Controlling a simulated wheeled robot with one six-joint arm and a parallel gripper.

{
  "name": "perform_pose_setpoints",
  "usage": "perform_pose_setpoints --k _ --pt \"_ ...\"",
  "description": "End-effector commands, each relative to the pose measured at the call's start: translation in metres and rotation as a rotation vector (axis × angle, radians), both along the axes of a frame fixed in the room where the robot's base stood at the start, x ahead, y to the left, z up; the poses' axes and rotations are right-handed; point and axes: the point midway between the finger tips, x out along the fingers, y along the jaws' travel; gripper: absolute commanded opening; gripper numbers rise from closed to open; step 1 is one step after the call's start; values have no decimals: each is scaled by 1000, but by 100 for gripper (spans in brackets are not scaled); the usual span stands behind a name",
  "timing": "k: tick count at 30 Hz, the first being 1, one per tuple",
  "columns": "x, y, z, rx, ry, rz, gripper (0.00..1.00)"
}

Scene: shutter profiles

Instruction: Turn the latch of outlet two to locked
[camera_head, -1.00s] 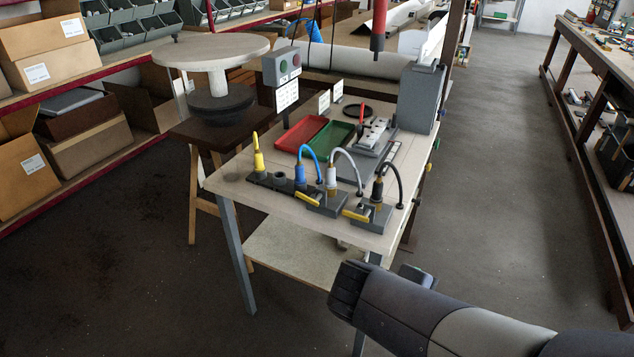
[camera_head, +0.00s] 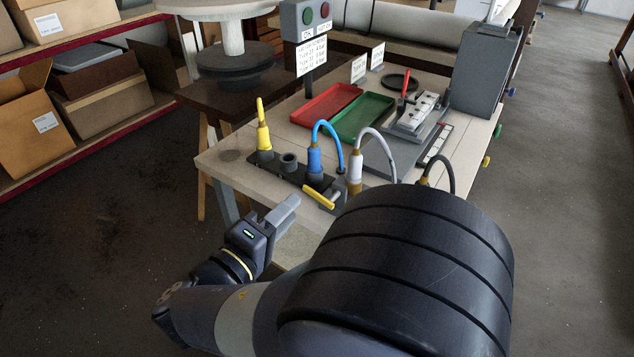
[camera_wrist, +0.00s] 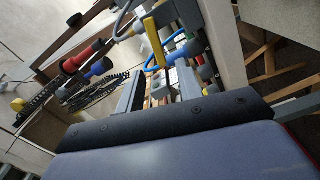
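A yellow latch (camera_head: 319,197) sits on a grey outlet block at the table's front edge, below the white-grey hose plug (camera_head: 355,168). Its bar lies slanted. I cannot read which outlet is numbered two. A second outlet, with a black hose (camera_head: 440,165), is mostly hidden behind my arm, and its latch does not show. My gripper (camera_head: 289,207) is in front of and below the table edge, left of the visible latch and apart from it. In the wrist view my gripper (camera_wrist: 160,76) is open and empty, with a yellow latch (camera_wrist: 154,42) beyond the fingertips.
A blue hose plug (camera_head: 314,160) and a yellow plug (camera_head: 263,132) stand in a dark strip left of the latch. Red (camera_head: 325,103) and green (camera_head: 361,117) trays lie behind. A sign post with buttons (camera_head: 306,20) stands at the back. My arm covers the table's right front.

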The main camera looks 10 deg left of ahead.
Motion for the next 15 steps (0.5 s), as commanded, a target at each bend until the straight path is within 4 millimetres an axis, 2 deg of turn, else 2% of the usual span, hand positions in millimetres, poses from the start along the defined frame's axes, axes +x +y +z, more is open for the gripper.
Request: perform_pose_setpoints --k 9,15 --pt "54 -24 0 0 3 -6 35" --pt "76 -33 0 -1 4 -4 35"
